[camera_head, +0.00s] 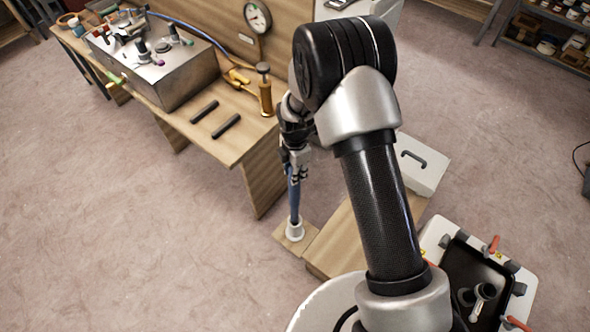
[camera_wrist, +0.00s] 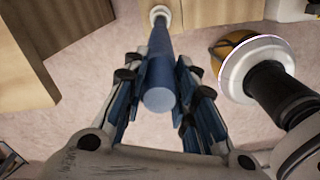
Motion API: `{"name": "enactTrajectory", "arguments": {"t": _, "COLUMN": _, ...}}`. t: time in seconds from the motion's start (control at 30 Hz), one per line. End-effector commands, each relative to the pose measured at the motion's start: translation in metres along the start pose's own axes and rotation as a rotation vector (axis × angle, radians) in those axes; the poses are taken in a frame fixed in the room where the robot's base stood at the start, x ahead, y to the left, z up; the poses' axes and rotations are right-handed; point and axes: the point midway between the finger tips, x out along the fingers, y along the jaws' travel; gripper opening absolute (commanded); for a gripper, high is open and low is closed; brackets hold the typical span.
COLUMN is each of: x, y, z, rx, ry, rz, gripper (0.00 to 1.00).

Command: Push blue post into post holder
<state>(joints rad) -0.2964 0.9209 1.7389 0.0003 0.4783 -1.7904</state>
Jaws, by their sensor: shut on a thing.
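The blue post (camera_head: 294,196) stands upright below my gripper (camera_head: 295,165). Its lower end is at the mouth of the white post holder (camera_head: 295,231), which sits on a small wooden board by the low bench. How deep the post is in the holder cannot be told. In the wrist view my gripper (camera_wrist: 162,88) has its fingers on both sides of the blue post (camera_wrist: 160,60), shut on it near its upper end. The post's top end faces the camera. The white post holder (camera_wrist: 159,12) shows at the far end of the post.
A wooden workbench (camera_head: 225,150) with a metal box (camera_head: 165,70), two black bars and a brass pump (camera_head: 265,95) stands left of my arm. A low wooden bench (camera_head: 340,240) is right of the holder. Open floor (camera_head: 130,240) lies to the left.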

Motion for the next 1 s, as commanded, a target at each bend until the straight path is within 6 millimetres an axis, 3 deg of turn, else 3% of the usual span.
{"name": "enactTrajectory", "arguments": {"t": 1.0, "x": 0.040, "y": 0.000, "z": 0.000, "rx": 0.000, "ry": 0.000, "rz": 0.001, "gripper": 0.00}}
